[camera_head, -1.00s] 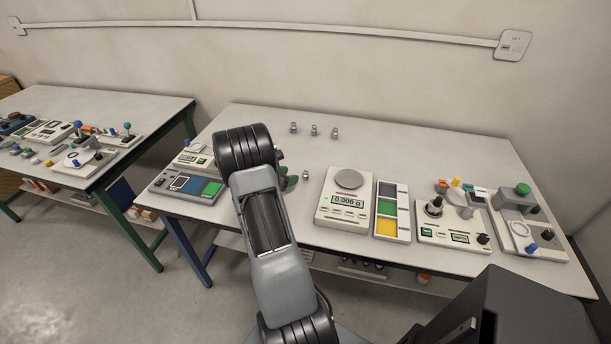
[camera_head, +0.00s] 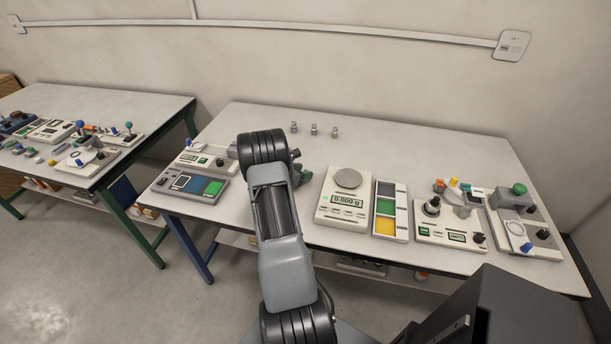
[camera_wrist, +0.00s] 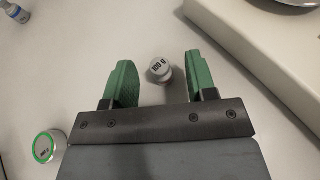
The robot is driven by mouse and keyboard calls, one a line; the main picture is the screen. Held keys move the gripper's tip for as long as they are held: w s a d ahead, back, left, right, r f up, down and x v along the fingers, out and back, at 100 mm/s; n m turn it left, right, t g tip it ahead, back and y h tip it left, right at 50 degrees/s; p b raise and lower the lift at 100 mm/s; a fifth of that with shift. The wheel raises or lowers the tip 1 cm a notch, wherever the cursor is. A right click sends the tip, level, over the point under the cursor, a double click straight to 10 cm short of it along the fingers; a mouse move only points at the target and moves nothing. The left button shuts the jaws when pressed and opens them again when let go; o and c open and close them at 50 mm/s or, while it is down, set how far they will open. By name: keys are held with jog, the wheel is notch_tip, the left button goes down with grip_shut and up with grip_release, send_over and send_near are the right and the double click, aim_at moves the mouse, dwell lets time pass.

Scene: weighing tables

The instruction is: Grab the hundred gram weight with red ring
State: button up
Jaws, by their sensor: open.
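A small metal weight (camera_wrist: 160,72) with a white top marked "100 g" stands on the table in the wrist view. It lies between the green fingertips of my gripper (camera_wrist: 160,82), with a gap on each side. The colour of its ring is hard to make out. The weight is not clearly visible in the head view, where my gripper covers that spot.
A weight with a green ring (camera_wrist: 47,147) stands left of my gripper, and one with blue (camera_wrist: 17,12) farther off. Three small weights (camera_head: 314,130) stand at the table's back. A scale (camera_head: 343,200) reading 0.000 g is to the right. The table between is clear.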

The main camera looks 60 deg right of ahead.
jog(key=shift+c, duration=0.4)
grip_shut()
jog(key=shift+r, duration=0.1)
